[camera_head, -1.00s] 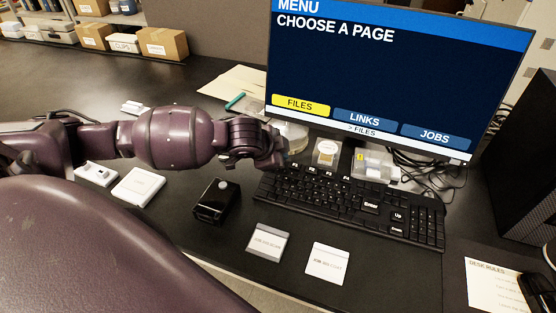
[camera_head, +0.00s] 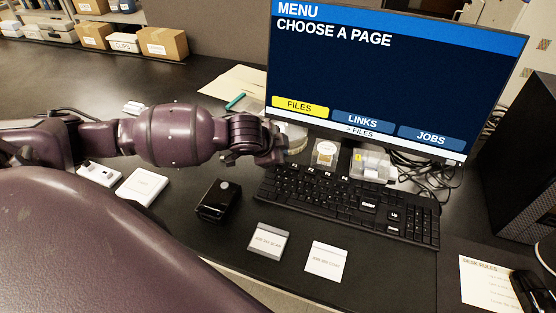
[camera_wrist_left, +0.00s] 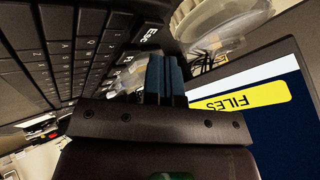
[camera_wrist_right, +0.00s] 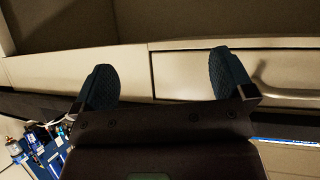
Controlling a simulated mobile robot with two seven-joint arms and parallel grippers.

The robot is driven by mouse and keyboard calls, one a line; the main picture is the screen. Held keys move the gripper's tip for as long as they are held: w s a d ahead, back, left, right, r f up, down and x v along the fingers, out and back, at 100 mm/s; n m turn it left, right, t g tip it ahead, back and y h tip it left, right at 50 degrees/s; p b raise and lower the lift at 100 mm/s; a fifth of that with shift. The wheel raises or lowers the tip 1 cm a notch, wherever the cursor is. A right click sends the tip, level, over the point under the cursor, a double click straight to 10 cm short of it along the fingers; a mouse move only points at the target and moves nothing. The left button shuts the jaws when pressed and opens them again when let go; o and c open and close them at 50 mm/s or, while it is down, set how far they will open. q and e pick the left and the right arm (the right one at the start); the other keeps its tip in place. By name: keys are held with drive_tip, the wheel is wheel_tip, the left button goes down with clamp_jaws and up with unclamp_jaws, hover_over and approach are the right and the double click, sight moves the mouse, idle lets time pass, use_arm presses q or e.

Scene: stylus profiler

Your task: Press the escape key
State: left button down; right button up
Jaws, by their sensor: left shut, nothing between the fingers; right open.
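The black keyboard (camera_head: 345,203) lies on the desk below the monitor. Its Esc key (camera_wrist_left: 150,33) shows in the left wrist view, just beyond my left fingertips. In the head view that key is hidden behind my left gripper (camera_head: 272,157), which is over the keyboard's far left corner. My left gripper is shut and empty, and its blue fingers also show in the left wrist view (camera_wrist_left: 164,75). I cannot tell whether the fingertips touch the key. My right gripper (camera_wrist_right: 160,82) is open and empty, facing a pale drawer front.
The monitor (camera_head: 390,75) shows a menu with FILES highlighted. A black box with a round button (camera_head: 218,200), two labelled cards (camera_head: 268,242) and a white case (camera_head: 142,186) lie left of and before the keyboard. Clear containers (camera_head: 372,163) stand behind it.

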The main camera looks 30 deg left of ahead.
use_arm(q)
drive_tip(key=shift+r+p, duration=0.65)
drive_tip(key=shift+r, duration=0.05)
drive_tip(key=shift+s+r+p, duration=0.1)
drive_tip(key=shift+r+p, duration=0.7)
drive_tip(key=shift+p, duration=0.25)
drive_tip(key=shift+r+p, duration=0.85)
drive_tip(key=shift+r, duration=0.2)
